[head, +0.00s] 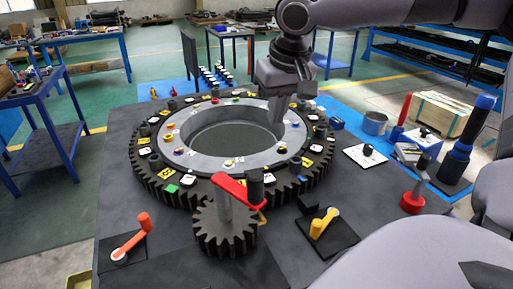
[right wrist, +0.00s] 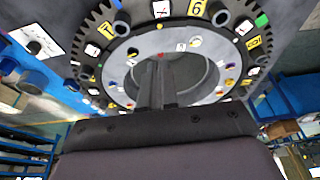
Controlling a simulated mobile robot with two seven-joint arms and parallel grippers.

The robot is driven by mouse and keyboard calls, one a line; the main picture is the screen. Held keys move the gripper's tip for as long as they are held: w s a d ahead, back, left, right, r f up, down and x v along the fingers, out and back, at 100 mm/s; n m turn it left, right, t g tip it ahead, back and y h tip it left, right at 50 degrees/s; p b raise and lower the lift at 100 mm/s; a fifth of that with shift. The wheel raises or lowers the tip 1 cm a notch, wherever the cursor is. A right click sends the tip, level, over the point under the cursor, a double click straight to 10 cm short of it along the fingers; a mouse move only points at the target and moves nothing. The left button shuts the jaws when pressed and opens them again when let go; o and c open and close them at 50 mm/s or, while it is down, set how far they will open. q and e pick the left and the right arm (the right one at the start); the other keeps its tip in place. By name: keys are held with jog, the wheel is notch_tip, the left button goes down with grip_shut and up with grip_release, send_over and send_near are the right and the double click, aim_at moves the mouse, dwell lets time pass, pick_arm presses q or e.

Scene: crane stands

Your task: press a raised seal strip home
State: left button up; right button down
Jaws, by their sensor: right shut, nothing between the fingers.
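A large dark toothed ring (head: 150,178) lies flat on the dark table, with a pale grey inner ring (head: 190,158) around a round opening. It also shows in the right wrist view (right wrist: 103,68). I cannot make out a raised seal strip for certain in either view. My right gripper (head: 276,122) comes down from the upper right, fingers shut and empty, over the right part of the pale ring. In the right wrist view its fingers (right wrist: 157,88) point at the ring's opening and hide part of the near rim. Whether they touch the ring is unclear. My left gripper is not in view.
A small gear (head: 225,238) with a red crank (head: 238,190) stands at the front. An orange lever (head: 130,240) and a yellow lever (head: 322,224) flank it. A blue-and-black post (head: 462,150) and a red-based handle (head: 413,195) stand at right.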

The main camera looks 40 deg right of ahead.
aim_at(266, 167)
jog(key=shift+r, duration=0.1)
dwell(0.3)
jog(key=x, duration=0.9)
jog(key=s+x, duration=0.1)
jog(key=x, duration=0.4)
jog(key=shift+s+a+b, duration=0.1)
jog(key=shift+a+b, duration=0.15)
jog(key=shift+b, duration=0.1)
